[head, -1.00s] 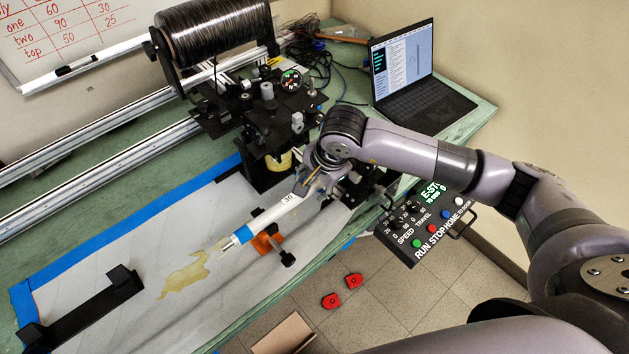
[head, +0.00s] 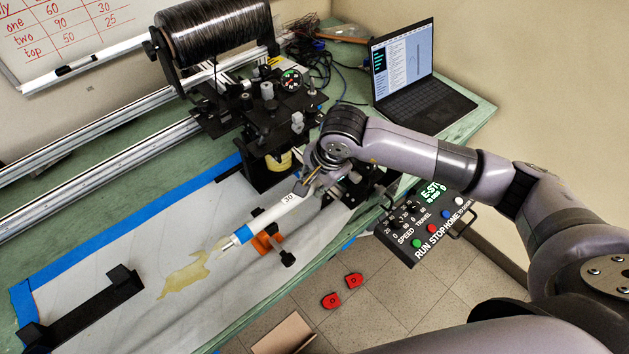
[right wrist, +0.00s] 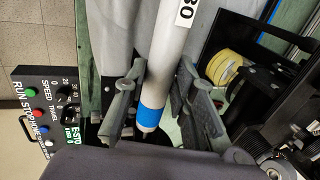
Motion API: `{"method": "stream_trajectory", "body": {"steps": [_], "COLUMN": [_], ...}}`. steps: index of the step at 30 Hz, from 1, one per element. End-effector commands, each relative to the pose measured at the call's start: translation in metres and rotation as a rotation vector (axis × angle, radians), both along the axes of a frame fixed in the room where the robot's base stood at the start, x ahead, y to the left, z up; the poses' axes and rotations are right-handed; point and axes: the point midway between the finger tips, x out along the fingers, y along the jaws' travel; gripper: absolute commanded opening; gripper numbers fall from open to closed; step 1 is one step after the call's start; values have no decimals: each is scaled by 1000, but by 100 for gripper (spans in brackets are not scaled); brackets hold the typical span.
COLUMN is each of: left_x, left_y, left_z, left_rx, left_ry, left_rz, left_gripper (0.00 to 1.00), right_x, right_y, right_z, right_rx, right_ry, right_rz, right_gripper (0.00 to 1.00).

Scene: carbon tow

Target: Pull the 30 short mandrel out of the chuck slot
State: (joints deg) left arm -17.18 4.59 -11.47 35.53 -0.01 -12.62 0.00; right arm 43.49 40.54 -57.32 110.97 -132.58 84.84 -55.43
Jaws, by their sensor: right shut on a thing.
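The 30 short mandrel (head: 262,222) is a pale tube with blue bands, lying slantwise over the bench. Its near-left end rests at an orange support (head: 268,243). The right wrist view shows its label and a blue band (right wrist: 150,116) at the chuck end. My right gripper (head: 312,182) is shut on the mandrel near that end, with one finger on each side of it in the right wrist view (right wrist: 160,100). The chuck slot is mostly hidden behind my gripper and wrist, so I cannot tell how deep the end sits. My left gripper is out of view.
A control box (head: 425,222) with coloured buttons hangs at the bench's front edge. A black spool (head: 212,38) and winding head stand behind. A laptop (head: 415,75) is at the back right. A black bracket (head: 85,312) lies at the left. The paper-covered bench between is mostly clear.

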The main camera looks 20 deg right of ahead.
Motion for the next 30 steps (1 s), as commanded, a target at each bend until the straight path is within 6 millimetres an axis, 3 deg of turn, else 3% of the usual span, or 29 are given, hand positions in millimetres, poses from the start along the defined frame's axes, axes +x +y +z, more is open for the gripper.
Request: {"method": "stream_trajectory", "body": {"steps": [5, 30], "left_x": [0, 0], "left_y": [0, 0], "left_z": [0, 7], "left_rx": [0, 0], "left_ry": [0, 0], "left_rz": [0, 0], "left_gripper": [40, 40], "right_x": [0, 0], "right_y": [0, -1], "right_z": [1, 24], "right_rx": [0, 0], "right_ry": [-2, -2], "right_rz": [0, 0], "right_gripper": [0, 0]}}
